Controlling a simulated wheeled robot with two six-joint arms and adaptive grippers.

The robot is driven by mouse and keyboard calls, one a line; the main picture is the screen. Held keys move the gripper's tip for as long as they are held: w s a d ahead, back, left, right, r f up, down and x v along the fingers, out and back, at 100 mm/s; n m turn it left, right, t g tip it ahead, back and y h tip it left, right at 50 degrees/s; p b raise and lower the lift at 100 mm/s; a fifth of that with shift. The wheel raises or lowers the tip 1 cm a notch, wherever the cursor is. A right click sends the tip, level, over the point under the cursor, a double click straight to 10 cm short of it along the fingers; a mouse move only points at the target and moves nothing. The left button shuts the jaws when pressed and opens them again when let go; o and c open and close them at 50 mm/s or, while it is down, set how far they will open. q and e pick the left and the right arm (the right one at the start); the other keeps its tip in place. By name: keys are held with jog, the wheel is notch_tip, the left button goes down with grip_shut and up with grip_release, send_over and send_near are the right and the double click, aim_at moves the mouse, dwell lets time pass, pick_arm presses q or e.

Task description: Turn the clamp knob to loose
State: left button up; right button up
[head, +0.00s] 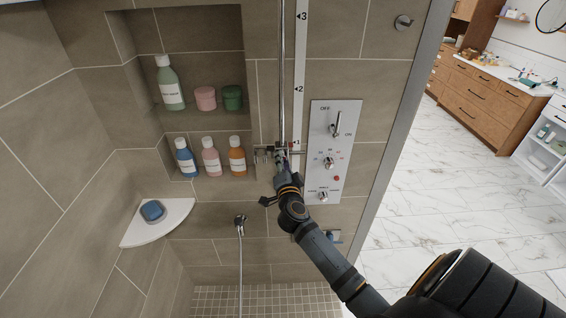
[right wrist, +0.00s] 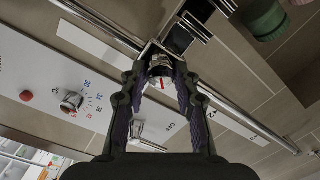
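The shower clamp (head: 263,155) sits on the vertical chrome slide bar (head: 283,60), near mark 1 of the white scale (head: 299,65). My right gripper (head: 282,166) reaches up to the clamp and hides much of it in the head view. In the right wrist view, the silver clamp knob (right wrist: 158,70), with a small red mark, lies between the two fingertips of the right gripper (right wrist: 161,78). The fingers are apart on either side of the knob, with narrow gaps visible. My left gripper is not in view.
A control panel (head: 335,150) with a lever and knobs is close to the right of the bar. A niche (head: 215,125) with bottles and jars lies left.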

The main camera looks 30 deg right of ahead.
grip_shut()
jog(key=shift+a+n+g+h, duration=0.15)
jog(key=shift+n+g, duration=0.15)
jog(key=shift+n, duration=4)
jog(key=shift+d+n+g+h, duration=0.15)
jog(key=shift+n+g, duration=0.15)
jog(key=shift+n, duration=4)
jog(key=o, duration=0.8)
grip_release()
jog(key=shift+a+r, duration=0.1)
